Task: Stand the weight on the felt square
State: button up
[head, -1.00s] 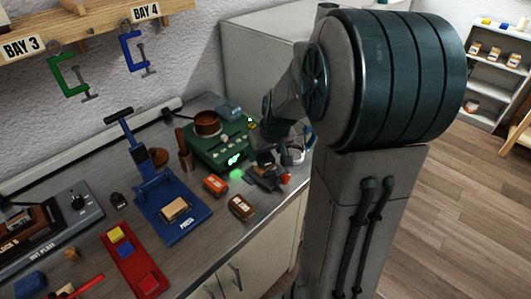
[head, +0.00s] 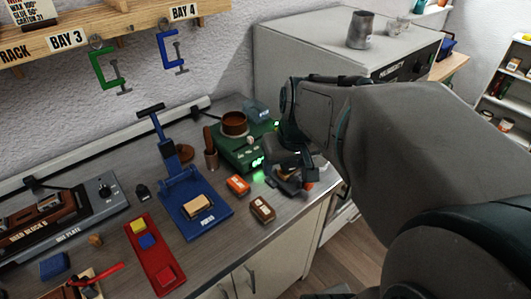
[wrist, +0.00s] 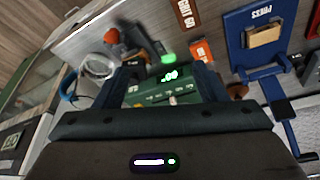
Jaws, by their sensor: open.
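A red strip (head: 146,248) bears a yellow square (head: 139,224), a blue one (head: 147,241) and a red one (head: 165,274). I cannot tell for sure which piece is the felt square. My gripper (head: 285,160) is over the right end of the bench, by the green scale (head: 240,152). In the wrist view my gripper (wrist: 168,82) is open and empty, with the scale's lit display between its fingers.
The blue press (head: 185,216), an orange block (head: 238,185) and a brown grit block (head: 262,209) lie between my gripper and the red strip. A hot plate (head: 95,210) is at the left.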

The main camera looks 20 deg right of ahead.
jog(key=s+a+f, duration=0.2)
jog(key=s+a, duration=0.2)
jog(key=s, duration=0.4)
jog(key=shift+s+g, duration=0.2)
jog(key=shift+g, duration=0.1)
jog(key=shift+f, duration=0.1)
